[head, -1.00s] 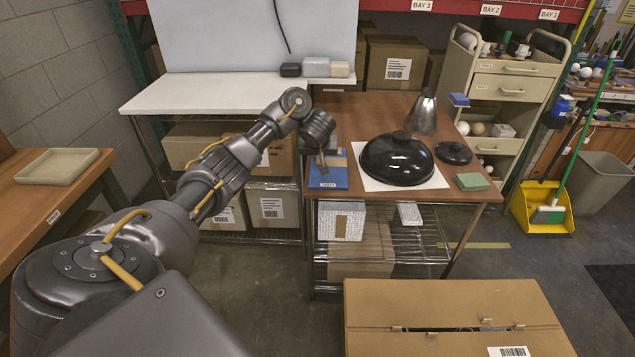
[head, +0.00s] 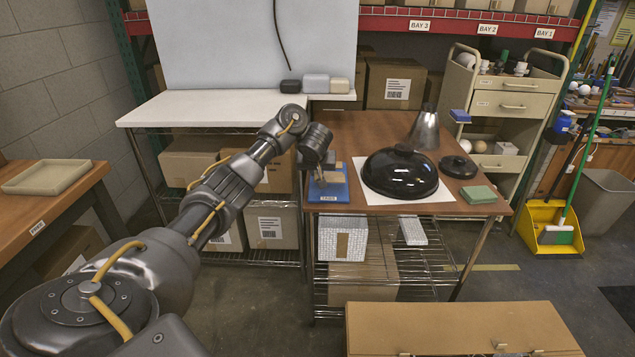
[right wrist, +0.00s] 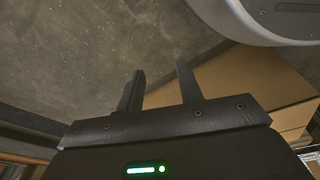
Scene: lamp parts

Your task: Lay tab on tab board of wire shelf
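My left gripper (head: 321,171) reaches in from the left and points down over a blue board (head: 327,197) with a white label, at the left front of the wooden table. Its fingers are small and partly hidden, so I cannot tell whether they are open or hold anything. A tan piece (head: 334,178) lies on the blue board beside the fingers. I cannot tell for sure which piece is the tab. A white patterned box (head: 327,238) with a tan patch stands on the wire shelf (head: 405,265) under the tabletop. My right gripper (right wrist: 160,90) is open and empty.
A black dome (head: 400,174) sits on a white sheet, with a metal cone (head: 426,130), black lid (head: 459,167) and green block (head: 478,195) nearby. A smaller white patterned block (head: 413,228) lies on the wire shelf. A cardboard box (head: 450,326) stands in front.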

